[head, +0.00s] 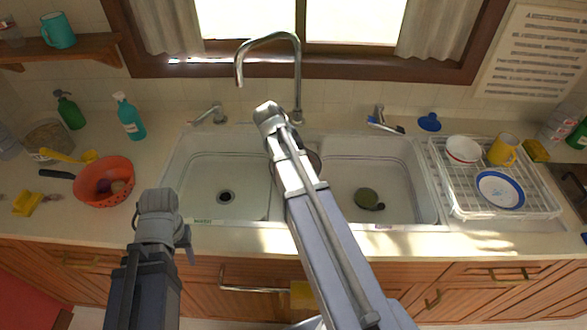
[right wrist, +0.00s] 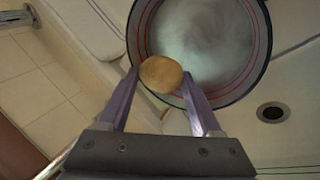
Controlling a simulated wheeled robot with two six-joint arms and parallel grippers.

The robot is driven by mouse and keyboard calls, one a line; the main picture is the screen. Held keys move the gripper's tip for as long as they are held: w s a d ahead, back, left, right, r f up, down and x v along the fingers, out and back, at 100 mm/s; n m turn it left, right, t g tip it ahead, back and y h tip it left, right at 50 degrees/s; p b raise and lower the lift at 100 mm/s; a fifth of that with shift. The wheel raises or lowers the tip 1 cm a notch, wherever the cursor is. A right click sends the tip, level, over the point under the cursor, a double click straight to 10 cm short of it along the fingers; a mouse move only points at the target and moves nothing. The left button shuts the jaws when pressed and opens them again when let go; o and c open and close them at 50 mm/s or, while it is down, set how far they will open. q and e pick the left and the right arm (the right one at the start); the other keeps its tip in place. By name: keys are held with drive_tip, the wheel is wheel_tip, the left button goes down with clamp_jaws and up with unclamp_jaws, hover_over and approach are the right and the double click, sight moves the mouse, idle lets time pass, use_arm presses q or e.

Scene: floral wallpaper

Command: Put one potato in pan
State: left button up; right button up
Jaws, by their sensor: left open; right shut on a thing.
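My right gripper (right wrist: 162,82) is shut on a brown potato (right wrist: 161,74), with one finger on each side of it. In the right wrist view the potato overlaps the near edge of a round pan (right wrist: 262,72) with a dark rim, red lines and a cloudy pale inside. I cannot tell its height above the pan. In the head view my right arm hides that gripper and the potato; a bit of a round rim (head: 313,161) shows beside the arm at the sink divider. My left gripper (head: 165,215) is open and empty near the counter's front edge.
A red colander (head: 128,166) with a purple and a brown item stands on the left counter. A dish rack (head: 455,205) stands at right; a tall faucet (head: 298,75) rises behind.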

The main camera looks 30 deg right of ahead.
use_arm(q)
drive_tip(key=shift+f, duration=0.5)
use_arm(e)
drive_tip(key=shift+f, duration=0.5)
